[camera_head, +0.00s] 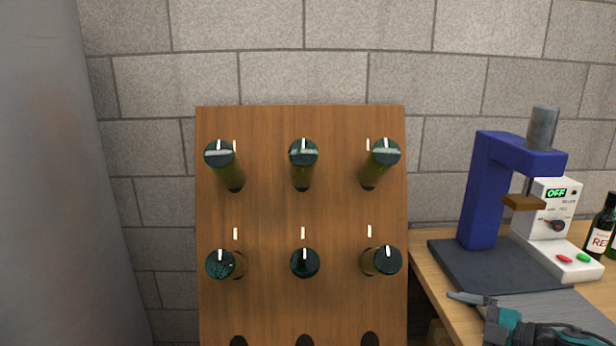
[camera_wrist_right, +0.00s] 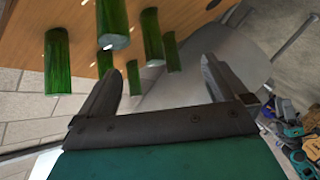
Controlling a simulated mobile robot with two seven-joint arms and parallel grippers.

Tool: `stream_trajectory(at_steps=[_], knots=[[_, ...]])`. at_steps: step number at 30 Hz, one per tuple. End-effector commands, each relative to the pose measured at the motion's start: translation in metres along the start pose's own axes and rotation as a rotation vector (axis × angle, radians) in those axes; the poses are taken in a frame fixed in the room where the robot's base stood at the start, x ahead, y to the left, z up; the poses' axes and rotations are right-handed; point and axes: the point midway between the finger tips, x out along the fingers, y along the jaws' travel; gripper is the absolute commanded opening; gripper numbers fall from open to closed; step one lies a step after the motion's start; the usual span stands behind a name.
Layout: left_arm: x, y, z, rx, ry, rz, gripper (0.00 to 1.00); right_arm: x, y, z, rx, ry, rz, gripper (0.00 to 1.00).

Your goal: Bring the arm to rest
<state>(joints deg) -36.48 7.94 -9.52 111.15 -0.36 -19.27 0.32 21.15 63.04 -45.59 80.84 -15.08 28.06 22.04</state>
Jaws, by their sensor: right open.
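My right gripper (camera_wrist_right: 163,64) shows in the wrist view with its two dark fingers spread apart and nothing held between them. In the head view, what looks like this gripper (camera_head: 472,300) is at the lower right, in front of the bench and to the right of the wooden rack, partly cut off by the frame. The rest of my right arm is mostly out of frame. My left gripper is in neither view.
A wooden rack (camera_head: 270,215) holds several green bottles, their ends sticking out towards me. They also hang in the upper left of the wrist view. On the bench (camera_head: 430,285) stand a blue press (camera_head: 482,190), a white control box (camera_head: 545,235) reading OFF and labelled bottles (camera_head: 600,235).

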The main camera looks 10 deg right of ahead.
Motion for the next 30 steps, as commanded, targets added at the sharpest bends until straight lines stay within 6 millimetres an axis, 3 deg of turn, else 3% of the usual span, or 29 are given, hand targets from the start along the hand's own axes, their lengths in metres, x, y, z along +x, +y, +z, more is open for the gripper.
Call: stream_trajectory(at_steps=[1, 3, 9, 14, 18, 24, 30], knots=[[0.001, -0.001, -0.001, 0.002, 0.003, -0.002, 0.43, 0.017, -0.027, -0.013, 0.054, 0.022, 0.011, 1.00], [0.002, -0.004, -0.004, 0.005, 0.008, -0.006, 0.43, 0.036, -0.057, -0.029, 0.127, 0.034, 0.043, 1.00], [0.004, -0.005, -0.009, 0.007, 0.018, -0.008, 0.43, 0.065, -0.142, -0.076, 0.415, -0.014, 0.155, 1.00], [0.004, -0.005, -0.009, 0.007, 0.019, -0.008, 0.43, 0.055, -0.199, -0.094, 0.674, -0.154, 0.235, 1.00], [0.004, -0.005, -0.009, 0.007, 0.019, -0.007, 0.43, 0.029, -0.241, -0.097, 0.867, -0.309, 0.278, 1.00], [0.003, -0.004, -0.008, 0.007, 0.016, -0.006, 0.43, -0.002, -0.277, -0.095, 1.014, -0.462, 0.297, 1.00], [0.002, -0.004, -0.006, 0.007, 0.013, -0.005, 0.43, -0.007, -0.282, -0.094, 1.033, -0.485, 0.299, 1.00]])
